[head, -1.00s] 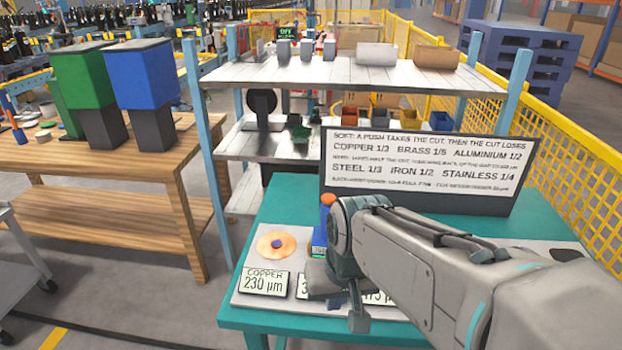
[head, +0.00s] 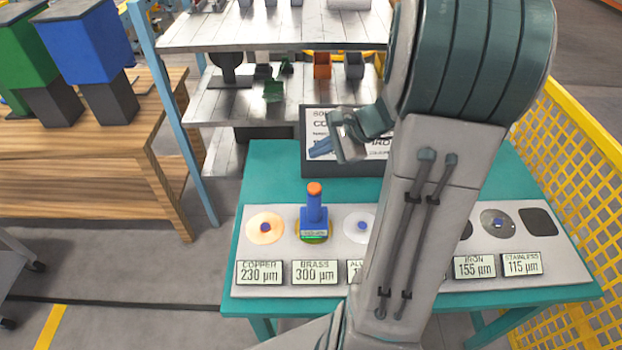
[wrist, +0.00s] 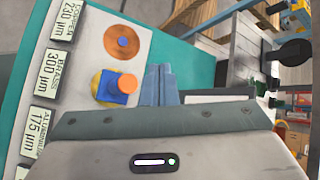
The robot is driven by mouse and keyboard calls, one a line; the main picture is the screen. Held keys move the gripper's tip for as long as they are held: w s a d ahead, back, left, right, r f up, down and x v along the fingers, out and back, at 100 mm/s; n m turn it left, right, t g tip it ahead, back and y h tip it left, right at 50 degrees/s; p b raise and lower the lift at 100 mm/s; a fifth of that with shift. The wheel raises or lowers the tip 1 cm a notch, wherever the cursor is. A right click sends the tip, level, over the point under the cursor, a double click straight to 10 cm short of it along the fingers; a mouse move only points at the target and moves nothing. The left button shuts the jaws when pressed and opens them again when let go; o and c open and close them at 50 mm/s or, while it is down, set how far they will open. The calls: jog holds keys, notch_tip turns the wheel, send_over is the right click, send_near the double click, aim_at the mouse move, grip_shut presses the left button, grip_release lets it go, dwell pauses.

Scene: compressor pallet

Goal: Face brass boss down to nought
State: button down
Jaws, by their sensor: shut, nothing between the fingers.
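A blue tool with an orange top (head: 314,208) stands upright on the brass boss (head: 312,239), covering most of it. The brass readout (head: 314,272) shows 300 µm. In the wrist view the tool (wrist: 122,84) sits over the yellowish boss (wrist: 100,88), beside the brass readout (wrist: 58,72). My gripper (head: 320,148) is shut and empty, behind the tool and in front of the sign board. In the wrist view its blue fingertips (wrist: 159,72) are together, to the right of the tool and apart from it.
The copper disc (head: 265,228) reads 230 µm, iron (head: 475,267) 155 µm and stainless (head: 522,264) 115 µm. The aluminium readout (wrist: 40,122) shows 175 µm. My arm hides the middle of the plate. The sign board (head: 318,112) is partly hidden; a yellow fence (head: 575,170) stands right.

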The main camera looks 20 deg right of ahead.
jog(key=shift+d, duration=0.15)
jog(key=b, duration=0.6)
send_over(311, 186)
jog(key=s+d, duration=0.1)
jog(key=d, duration=0.1)
notch_tip(311, 186, down, 7)
jog(key=shift+s+a+f, duration=0.15)
jog(key=shift+f, duration=0.05)
jog(key=shift+f+b, duration=0.6)
jog(key=shift+f, duration=0.15)
jog(key=shift+f, duration=0.1)
dwell(0.7)
jog(key=shift+f+b, duration=0.3)
jog(key=shift+b, duration=0.15)
jog(key=shift+f+b, duration=0.7)
dwell(0.6)
jog(key=shift+r, duration=0.15)
jog(key=shift+r+p, duration=0.85)
jog(key=shift+r, duration=0.15)
jog(key=shift+r, duration=0.1)
